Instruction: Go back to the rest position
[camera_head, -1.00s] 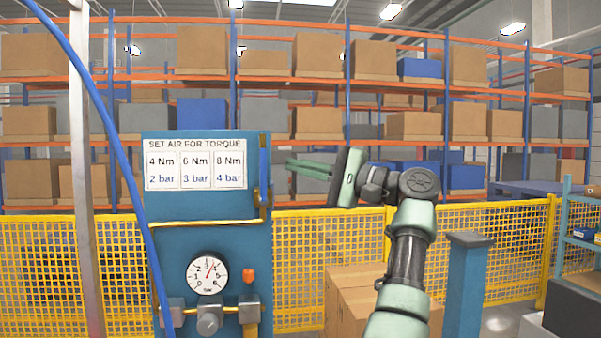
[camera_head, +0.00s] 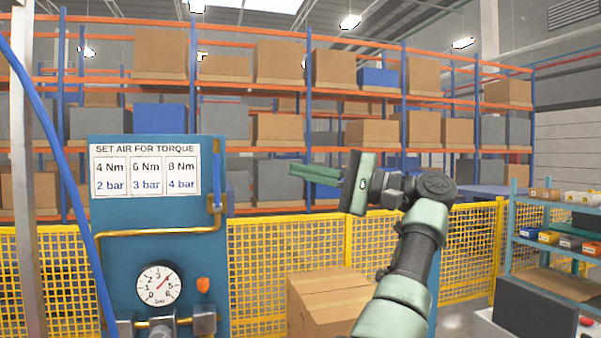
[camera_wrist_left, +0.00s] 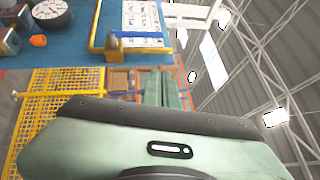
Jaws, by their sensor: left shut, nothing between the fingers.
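My left gripper (camera_head: 296,170) is raised in front of the shelving, to the right of the blue air panel (camera_head: 112,224). Its green fingers are shut together, empty, and point left toward the panel in the head view, apart from the blue pipe handle (camera_head: 217,180). In the left wrist view, the closed fingers (camera_wrist_left: 164,84) show beyond the green gripper body, with the panel at the upper left. My right gripper is in neither view.
The panel has a torque chart (camera_head: 146,168) and a round gauge (camera_head: 158,285), needle pointing up right. A yellow mesh fence (camera_head: 275,245) crosses behind. Cardboard boxes (camera_head: 325,308) stand below my arm. A shelf with small bins (camera_head: 540,236) is at the right.

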